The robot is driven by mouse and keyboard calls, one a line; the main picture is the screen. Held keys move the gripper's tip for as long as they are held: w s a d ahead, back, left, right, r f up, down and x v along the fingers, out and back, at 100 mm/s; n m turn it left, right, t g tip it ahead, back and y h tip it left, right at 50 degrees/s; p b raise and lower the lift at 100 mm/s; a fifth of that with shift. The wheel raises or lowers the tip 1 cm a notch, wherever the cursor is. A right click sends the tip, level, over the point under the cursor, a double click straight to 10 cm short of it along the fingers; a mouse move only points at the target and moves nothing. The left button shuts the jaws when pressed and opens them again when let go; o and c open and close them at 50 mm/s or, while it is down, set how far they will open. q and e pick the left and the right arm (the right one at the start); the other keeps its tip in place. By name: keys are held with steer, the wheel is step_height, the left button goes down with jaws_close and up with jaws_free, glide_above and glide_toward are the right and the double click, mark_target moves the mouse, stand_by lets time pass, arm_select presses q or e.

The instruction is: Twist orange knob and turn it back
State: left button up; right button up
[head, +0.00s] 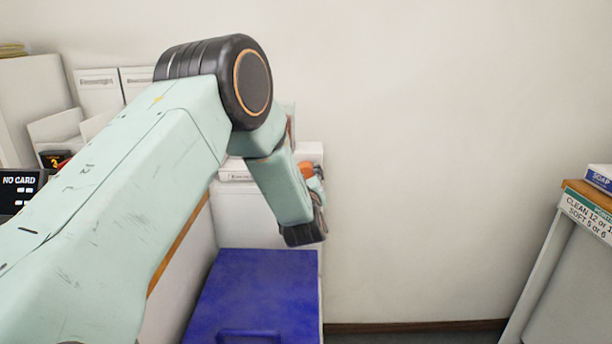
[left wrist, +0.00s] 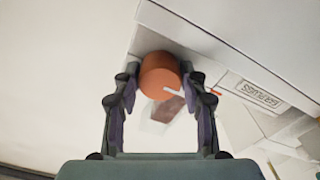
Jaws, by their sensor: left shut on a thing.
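The orange knob (left wrist: 160,75) sits between the two fingers of my left gripper (left wrist: 160,85) in the left wrist view, and the gripper is shut on it. The knob's round face points toward the wrist camera. In the head view a small part of the orange knob (head: 307,170) shows past my left arm, next to the white box-like unit. My left gripper (head: 316,190) is mostly hidden there behind its own wrist. My right gripper is not in view.
A blue lid (head: 262,285) lies below my left wrist. White binders (head: 97,90) and a black "NO CARD" display (head: 20,188) stand at left. A counter with a wooden top (head: 590,195) and a soap box (head: 601,178) stand at right. The floor between is clear.

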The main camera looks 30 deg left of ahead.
arm_select(q)
steer(key=shift+c, duration=1.3)
steer(key=shift+r, duration=0.1)
steer(key=m+p, duration=0.3)
steer(key=shift+r+m, duration=0.15)
steer(key=shift+m, duration=0.15)
steer(key=m+p, duration=0.3)
steer(key=m, duration=0.1)
steer(key=shift+a+m, duration=0.1)
steer(key=shift+m, duration=0.2)
steer(key=m+p, duration=0.3)
steer(key=m, duration=0.2)
steer(key=shift+m+p, duration=1)
steer(key=shift+m, duration=1.3)
